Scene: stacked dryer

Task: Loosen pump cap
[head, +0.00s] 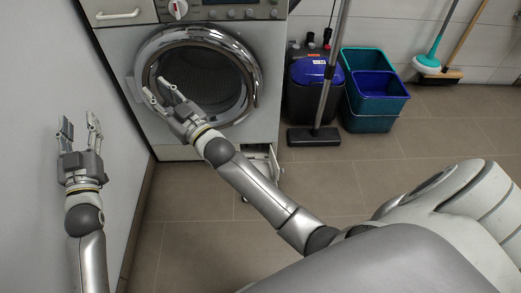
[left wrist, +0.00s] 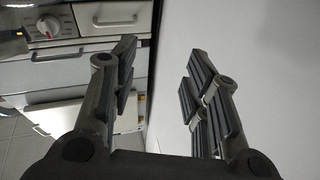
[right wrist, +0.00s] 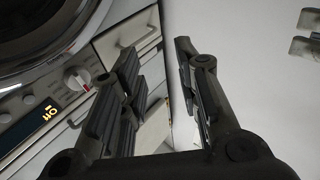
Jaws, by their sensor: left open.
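The pump cap cannot be made out in any view. In the head view a small flap (head: 262,158) stands open at the lower right of the front-loading machine (head: 213,15), and what lies behind it is too small to tell. My left gripper (head: 80,122) is open and empty beside the left wall, left of the machine; its spread fingers also show in the left wrist view (left wrist: 160,75). My right gripper (head: 158,90) is open and empty in front of the round door; its parted fingers also show in the right wrist view (right wrist: 160,70).
The round door (head: 203,77) has a chrome rim. The white wall (head: 40,60) is close on the left. A black bin with a blue lid (head: 316,72), teal and blue buckets (head: 376,112) and a floor squeegee (head: 313,137) stand right of the machine. The tiled floor (head: 190,230) in front is clear.

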